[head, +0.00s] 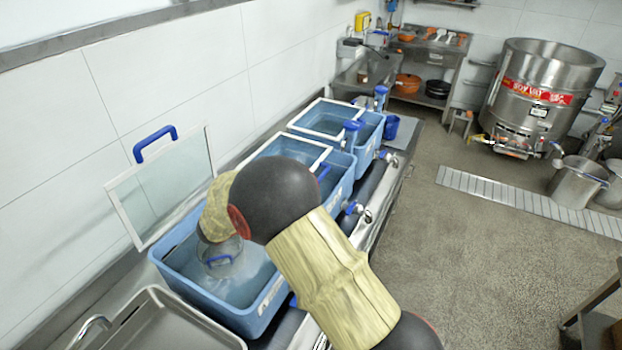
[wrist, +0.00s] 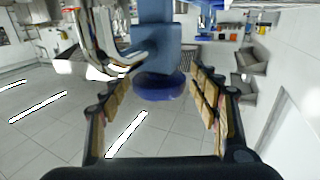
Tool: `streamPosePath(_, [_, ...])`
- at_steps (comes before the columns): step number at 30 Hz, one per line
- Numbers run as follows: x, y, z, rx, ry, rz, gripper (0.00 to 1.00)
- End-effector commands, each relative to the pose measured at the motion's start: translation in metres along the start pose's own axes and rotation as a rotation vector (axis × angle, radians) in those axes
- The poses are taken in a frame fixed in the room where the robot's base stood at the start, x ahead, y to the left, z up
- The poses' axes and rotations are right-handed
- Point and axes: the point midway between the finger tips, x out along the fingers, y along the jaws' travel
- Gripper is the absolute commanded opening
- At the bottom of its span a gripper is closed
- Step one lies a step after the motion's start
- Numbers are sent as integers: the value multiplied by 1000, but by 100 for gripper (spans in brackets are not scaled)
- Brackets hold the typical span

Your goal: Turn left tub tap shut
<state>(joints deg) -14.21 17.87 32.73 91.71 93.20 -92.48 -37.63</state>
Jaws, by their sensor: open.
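The left tub (head: 258,318) is the nearest of the blue water-filled tubs in the head view. My arm crosses over it and hides part of its front side. A small blue piece (head: 293,300) shows at its front beside my arm; I cannot tell if it is its tap. In the wrist view my gripper (wrist: 160,80) is open. A dark blue round part (wrist: 158,90) under a paler blue block (wrist: 155,45) shows between the fingers. I cannot tell whether the fingers touch it. My gripper is hidden in the head view.
A glass lid with a blue handle (head: 155,142) stands by the wall. Another tub tap (head: 355,209) has a blue handle. A steel sink tray (head: 170,325) is at the near left. A big steel vat (head: 535,95) stands at the back right.

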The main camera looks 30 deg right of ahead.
Motion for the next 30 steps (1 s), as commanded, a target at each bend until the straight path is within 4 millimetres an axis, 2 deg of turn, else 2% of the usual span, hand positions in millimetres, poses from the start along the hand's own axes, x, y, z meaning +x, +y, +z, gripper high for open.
streamPosePath(1, [-12, -1, 0, 0, 0, -6, 62])
streamPosePath(6, [-46, -1, 0, 0, -1, -4, 62])
streamPosePath(12, [-70, -1, 0, 0, 0, -2, 62])
streamPosePath(18, [-77, 0, 0, 0, 0, -1, 62])
streamPosePath(30, [-77, 0, 0, 0, 0, 0, 62])
